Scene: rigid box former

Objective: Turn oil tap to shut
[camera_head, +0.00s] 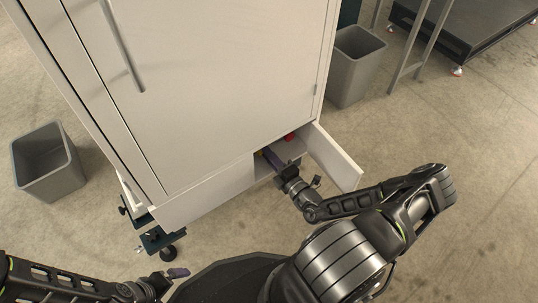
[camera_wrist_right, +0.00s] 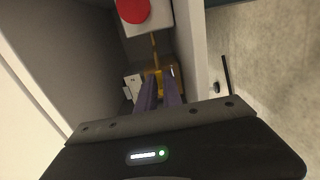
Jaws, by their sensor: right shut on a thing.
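In the right wrist view, a small golden-yellow fitting (camera_wrist_right: 172,72), which looks like the oil tap, sits inside the open compartment. My right gripper (camera_wrist_right: 160,88) has its two purple fingers close together on it, shut on its yellow part. The fingers hide much of the tap, so its handle angle is unclear. In the head view my right gripper (camera_head: 272,158) reaches into the low compartment behind the open door. My left gripper (camera_head: 178,273) is low at the left, away from the machine; its finger gap is too small to judge.
The open door (camera_head: 336,160) stands just right of my right gripper, and the compartment wall (camera_wrist_right: 75,55) is close on the left. A red round knob (camera_wrist_right: 133,10) on a white box lies beyond the tap. Grey bins (camera_head: 47,163) (camera_head: 354,68) stand on the floor either side.

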